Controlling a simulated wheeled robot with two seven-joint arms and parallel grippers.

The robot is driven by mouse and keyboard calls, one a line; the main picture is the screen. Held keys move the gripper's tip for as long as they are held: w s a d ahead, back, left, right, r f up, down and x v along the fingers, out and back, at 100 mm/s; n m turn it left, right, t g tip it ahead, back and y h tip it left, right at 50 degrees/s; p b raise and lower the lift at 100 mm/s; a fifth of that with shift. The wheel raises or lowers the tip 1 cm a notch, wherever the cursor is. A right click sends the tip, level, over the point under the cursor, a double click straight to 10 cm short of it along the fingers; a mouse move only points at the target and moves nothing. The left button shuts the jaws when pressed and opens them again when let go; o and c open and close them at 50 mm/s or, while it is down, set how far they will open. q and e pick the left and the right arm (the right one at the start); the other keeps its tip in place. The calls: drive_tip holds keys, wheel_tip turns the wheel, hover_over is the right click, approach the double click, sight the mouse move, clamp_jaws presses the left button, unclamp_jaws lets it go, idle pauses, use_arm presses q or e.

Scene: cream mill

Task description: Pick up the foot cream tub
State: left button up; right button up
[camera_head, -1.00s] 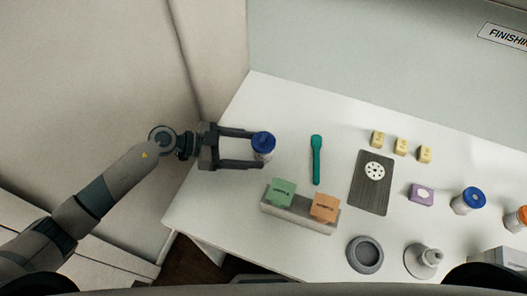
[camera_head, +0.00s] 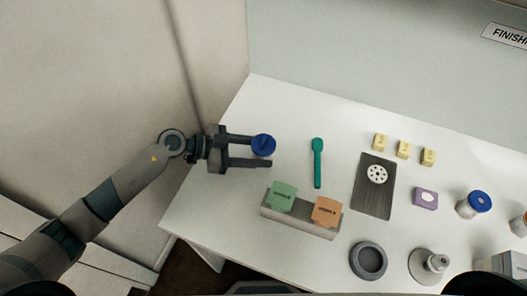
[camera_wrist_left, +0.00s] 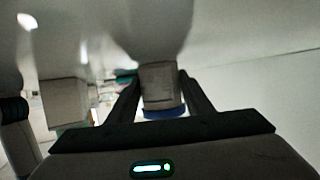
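A small tub with a blue lid (camera_head: 263,145) stands near the left end of the white table. My left gripper (camera_head: 266,152) reaches it from the left, with one finger on each side just below the lid. In the left wrist view the pale tub (camera_wrist_left: 160,85) sits between the two dark fingers (camera_wrist_left: 162,92), which appear to touch its sides. The lid is at the bottom of that view. The label is too blurred to read. A second blue-lidded tub (camera_head: 473,204) stands at the right. My right gripper is not in view.
A green spatula-like tool (camera_head: 318,162) lies right of the held tub. A dark board (camera_head: 374,200), yellow blocks (camera_head: 403,149), a purple block (camera_head: 425,198) and a grey dish (camera_head: 368,261) lie further right.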

sight(261, 145)
use_arm(q)
drive_tip(key=shift+r, duration=0.1)
drive_tip(key=shift+c, duration=0.5)
drive_tip(key=shift+r, duration=0.5)
drive_tip(key=r, duration=0.3)
drive_tip(key=shift+s+d+r+b, duration=0.2)
drive_tip(key=shift+s+d+b, duration=0.05)
drive_tip(key=shift+d+b, duration=0.15)
drive_tip(key=s+d+r, duration=0.6)
drive_tip(key=s+d, duration=0.1)
drive_tip(key=d, duration=0.1)
drive_tip(key=shift+r+b, duration=0.2)
drive_tip(key=shift+b, duration=0.1)
drive_tip(key=shift+d+r, duration=0.1)
